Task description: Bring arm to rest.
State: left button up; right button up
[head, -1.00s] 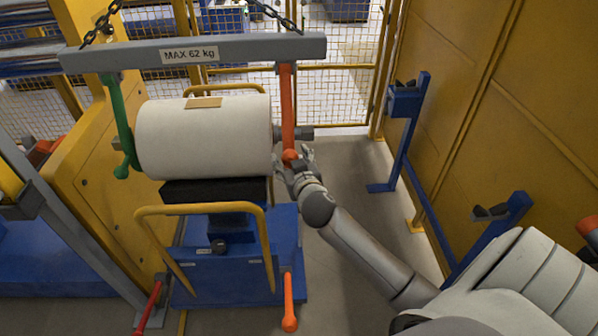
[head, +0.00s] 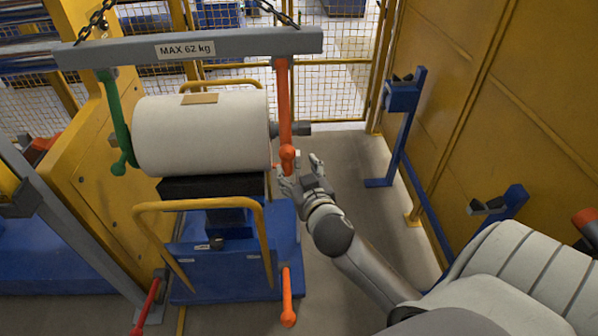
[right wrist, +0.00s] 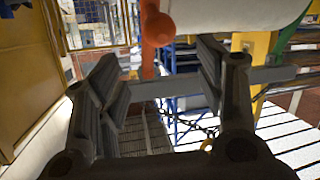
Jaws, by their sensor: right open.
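My right gripper (head: 302,172) is open and empty, just right of the lower end of the orange hook arm (head: 285,110). In the right wrist view its two dark fingers (right wrist: 160,85) stand apart, with the orange ball end (right wrist: 158,28) above and beyond them. I cannot tell whether a finger touches the hook arm. The white film roller (head: 200,133) lies level above the blue cart, between the green hook arm (head: 117,120) and the orange one. Both arms hang from the grey lifting beam (head: 240,43) marked MAX 62 kg. My left gripper is not in view.
The blue cart (head: 240,275) with yellow handles stands below the roller. A blue stand (head: 405,130) and a yellow wall (head: 470,100) are on the right. A yellow mesh fence (head: 340,90) is behind. Grey floor is free between cart and stand.

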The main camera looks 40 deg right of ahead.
dwell(0.4)
jog(key=s+a+f+n+g+y, duration=0.15)
jog(key=s+a+f+g, duration=0.25)
jog(key=s, duration=0.4)
jog(key=s+a+f+n+g+y, duration=0.1)
jog(key=s+a+f+g+y, duration=0.15)
jog(key=s+a+f, duration=0.4)
jog(key=s+a+f+n+g+y, duration=0.1)
jog(key=s+a+f+n+g, duration=0.2)
jog(key=s, duration=0.6)
notch_tip(320, 180, down, 31)
jog(key=s+g+b, duration=0.2)
jog(key=g+b, duration=0.1)
jog(key=b, duration=0.1)
jog(key=s+d+f+b, duration=0.3)
jog(key=s+f, duration=1.3)
jog(key=f, duration=0.2)
jog(key=shift+s+d+f+m+g, duration=0.15)
jog(key=shift+s+m+g, duration=0.15)
jog(key=shift+m+g, duration=0.05)
